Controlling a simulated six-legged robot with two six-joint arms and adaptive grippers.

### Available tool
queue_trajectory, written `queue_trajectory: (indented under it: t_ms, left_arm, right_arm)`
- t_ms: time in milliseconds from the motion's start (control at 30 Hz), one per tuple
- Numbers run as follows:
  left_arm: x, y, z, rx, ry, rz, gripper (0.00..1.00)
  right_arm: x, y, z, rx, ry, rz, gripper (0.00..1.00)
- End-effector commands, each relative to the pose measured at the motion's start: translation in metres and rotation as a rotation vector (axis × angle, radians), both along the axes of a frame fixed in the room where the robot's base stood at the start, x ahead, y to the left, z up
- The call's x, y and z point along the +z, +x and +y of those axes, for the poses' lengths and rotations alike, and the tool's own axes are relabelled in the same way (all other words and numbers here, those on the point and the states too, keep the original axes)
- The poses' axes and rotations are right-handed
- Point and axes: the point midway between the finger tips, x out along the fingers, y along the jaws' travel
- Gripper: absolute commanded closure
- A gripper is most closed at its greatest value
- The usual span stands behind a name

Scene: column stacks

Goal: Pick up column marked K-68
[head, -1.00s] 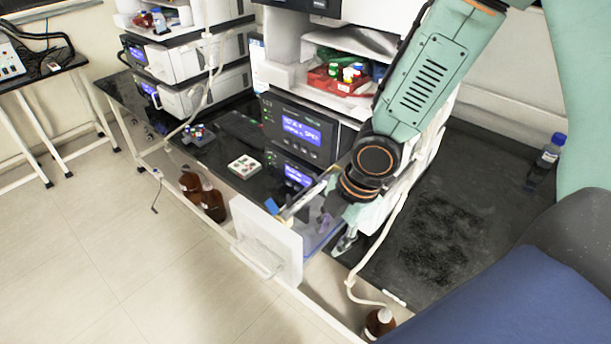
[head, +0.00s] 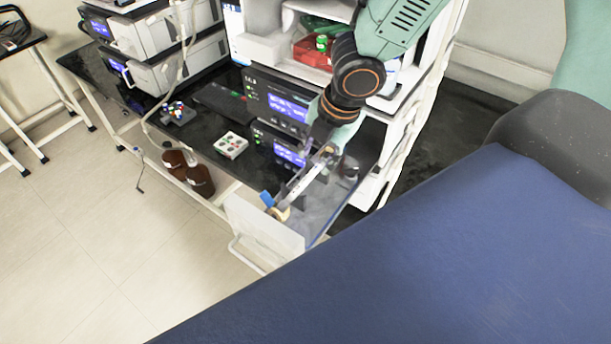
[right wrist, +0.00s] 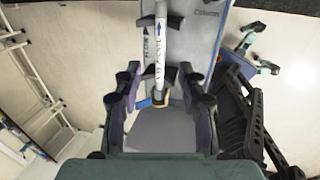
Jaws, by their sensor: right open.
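A thin white column (head: 304,183) with a blue tag and a tan end lies at the open drawer (head: 262,231). In the right wrist view the column (right wrist: 160,47) runs up and down the picture, with dark lettering and a blue arrow. I cannot read its marking surely. My right gripper (head: 322,142) is over the drawer; in the wrist view its fingers (right wrist: 159,92) stand apart, one on each side of the column. My left gripper is not in view.
An instrument stack with lit blue displays (head: 288,107) stands behind the drawer. A white vial tray (head: 231,146) sits on the black bench. Brown bottles (head: 199,180) stand below at left. The floor (head: 90,240) at left is clear.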

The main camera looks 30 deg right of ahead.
Motion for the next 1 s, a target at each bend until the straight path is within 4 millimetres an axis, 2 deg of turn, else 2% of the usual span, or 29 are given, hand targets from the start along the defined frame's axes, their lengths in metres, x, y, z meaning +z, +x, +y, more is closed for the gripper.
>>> queue_trajectory:
  t_ms: [33,500,867,1000]
  left_arm:
    - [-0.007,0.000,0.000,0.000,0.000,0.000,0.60]
    - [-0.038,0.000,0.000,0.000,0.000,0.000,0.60]
    - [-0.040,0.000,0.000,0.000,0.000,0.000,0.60]
    - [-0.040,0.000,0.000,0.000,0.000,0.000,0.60]
  right_arm:
    - [-0.011,0.000,0.001,0.001,-0.002,0.004,0.59]
    - [-0.062,0.009,0.007,0.002,-0.001,0.002,0.59]
    - [-0.067,0.015,0.008,0.001,0.000,0.000,0.59]
    - [-0.067,0.015,0.008,0.001,0.001,0.000,0.68]
